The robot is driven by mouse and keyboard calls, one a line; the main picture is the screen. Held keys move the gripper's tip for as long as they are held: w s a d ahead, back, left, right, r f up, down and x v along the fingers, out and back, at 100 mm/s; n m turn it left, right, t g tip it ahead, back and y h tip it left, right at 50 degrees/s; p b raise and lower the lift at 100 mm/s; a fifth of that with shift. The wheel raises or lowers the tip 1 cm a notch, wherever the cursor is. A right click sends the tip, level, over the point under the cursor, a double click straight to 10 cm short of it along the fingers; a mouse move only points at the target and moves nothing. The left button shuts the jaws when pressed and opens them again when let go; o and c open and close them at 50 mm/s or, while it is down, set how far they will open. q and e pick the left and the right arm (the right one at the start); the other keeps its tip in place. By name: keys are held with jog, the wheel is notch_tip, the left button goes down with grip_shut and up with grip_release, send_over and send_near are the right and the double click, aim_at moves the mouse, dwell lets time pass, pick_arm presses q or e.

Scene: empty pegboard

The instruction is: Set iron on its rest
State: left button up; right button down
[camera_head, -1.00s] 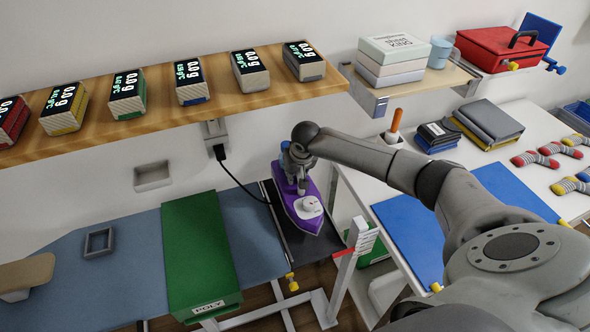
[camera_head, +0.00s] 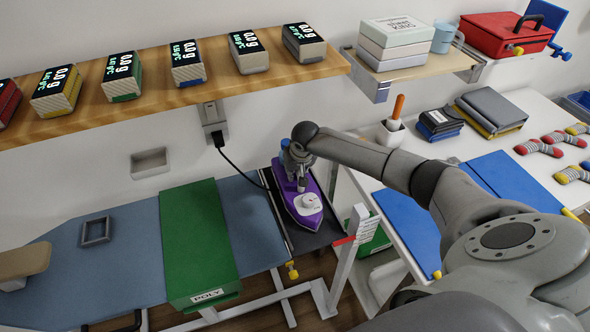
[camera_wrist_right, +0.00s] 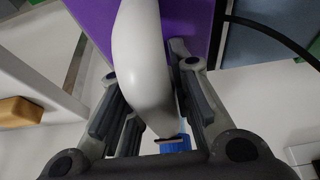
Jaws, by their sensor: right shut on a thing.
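The purple iron (camera_head: 304,206) with a white dial shows in the head view over the dark rest tray (camera_head: 322,236) at the right end of the ironing board. I cannot tell whether its underside touches the tray. My right gripper (camera_head: 298,172) is at the iron's back end. In the right wrist view, the gripper (camera_wrist_right: 155,125) has its fingers on both sides of the iron's white handle (camera_wrist_right: 142,60), shut on it. The purple body (camera_wrist_right: 190,25) lies beyond the handle. My left gripper is not in view.
A black cord (camera_head: 238,178) runs from the wall outlet (camera_head: 214,122) to the iron. A green cloth (camera_head: 198,240) labelled POLY lies over the blue ironing board (camera_head: 125,250). A white table (camera_head: 470,150) with blue mats and socks stands at the right. A wooden shelf (camera_head: 150,85) with several labelled blocks hangs above.

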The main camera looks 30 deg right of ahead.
jog(key=c, duration=1.2)
grip_release()
jog(key=shift+r, duration=0.2)
jog(key=shift+c, duration=0.2)
jog(key=shift+s+f, duration=0.1)
jog(key=shift+f, duration=0.15)
jog(key=v, duration=1.2)
jog(key=shift+r, duration=0.2)
